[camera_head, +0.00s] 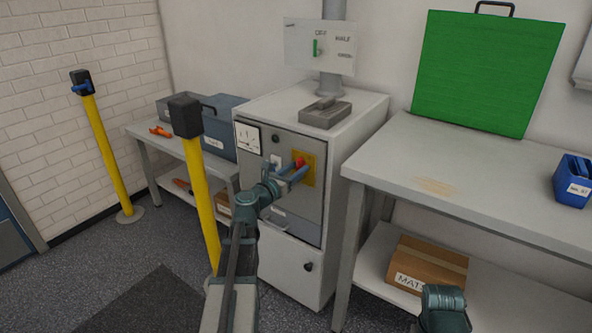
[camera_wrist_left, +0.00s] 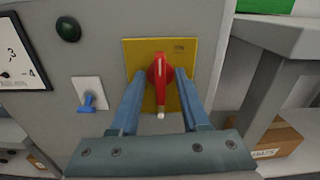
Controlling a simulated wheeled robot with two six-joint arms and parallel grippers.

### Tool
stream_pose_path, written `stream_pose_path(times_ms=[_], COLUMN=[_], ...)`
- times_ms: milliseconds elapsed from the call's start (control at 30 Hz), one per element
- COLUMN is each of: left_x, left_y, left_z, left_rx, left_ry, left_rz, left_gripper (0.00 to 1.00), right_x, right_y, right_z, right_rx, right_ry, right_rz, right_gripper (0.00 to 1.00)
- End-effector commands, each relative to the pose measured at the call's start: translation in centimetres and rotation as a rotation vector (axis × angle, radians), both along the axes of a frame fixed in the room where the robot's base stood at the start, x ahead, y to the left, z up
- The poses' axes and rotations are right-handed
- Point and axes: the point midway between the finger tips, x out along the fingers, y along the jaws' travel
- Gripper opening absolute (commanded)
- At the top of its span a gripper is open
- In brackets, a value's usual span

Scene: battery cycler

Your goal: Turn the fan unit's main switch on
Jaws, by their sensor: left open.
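The fan unit is a light grey cabinet (camera_head: 334,147) with a darker front panel. On the panel a red rotary handle (camera_wrist_left: 160,75) sits on a yellow plate (camera_wrist_left: 188,48); it points straight down and has a white tip. The red handle also shows in the head view (camera_head: 300,162), partly hidden. My left gripper (camera_wrist_left: 158,84) is open, with one blue finger on each side of the red handle. Its fingers also reach the panel in the head view (camera_head: 290,172). I cannot tell whether either finger touches the handle. My right gripper's fingers do not show.
Left of the yellow plate are a small blue toggle (camera_wrist_left: 88,103), a dark green lamp (camera_wrist_left: 68,28) and a dial (camera_wrist_left: 15,60). A yellow post (camera_head: 200,195) stands close to my left arm. A workbench (camera_head: 460,190) stands to the right.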

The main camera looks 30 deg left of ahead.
Motion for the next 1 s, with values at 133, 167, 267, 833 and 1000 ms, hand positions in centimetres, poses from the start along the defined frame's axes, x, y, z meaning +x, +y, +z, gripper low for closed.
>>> stream_pose_path(times_ms=[133,167,267,833,1000], left_x=[-0.01,-0.01,-0.02,-0.03,-0.03], left_y=[-0.01,-0.01,-0.02,-0.03,-0.05], left_z=[0.0,0.0,0.0,0.0,0.0], left_rx=[0.0,0.0,0.0,0.043,0.093], left_ry=[0.0,0.0,0.0,-0.003,-0.007], left_rz=[0.0,0.0,0.0,0.0,0.0], left_gripper=[0.46,0.46,0.3,0.0,0.0], right_x=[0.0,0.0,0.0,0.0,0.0], right_y=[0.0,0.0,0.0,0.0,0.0], right_z=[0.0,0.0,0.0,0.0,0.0], right_rx=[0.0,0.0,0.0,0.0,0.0], right_ry=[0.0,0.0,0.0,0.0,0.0], right_rz=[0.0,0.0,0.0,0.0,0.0], right_gripper=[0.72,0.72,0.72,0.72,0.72])
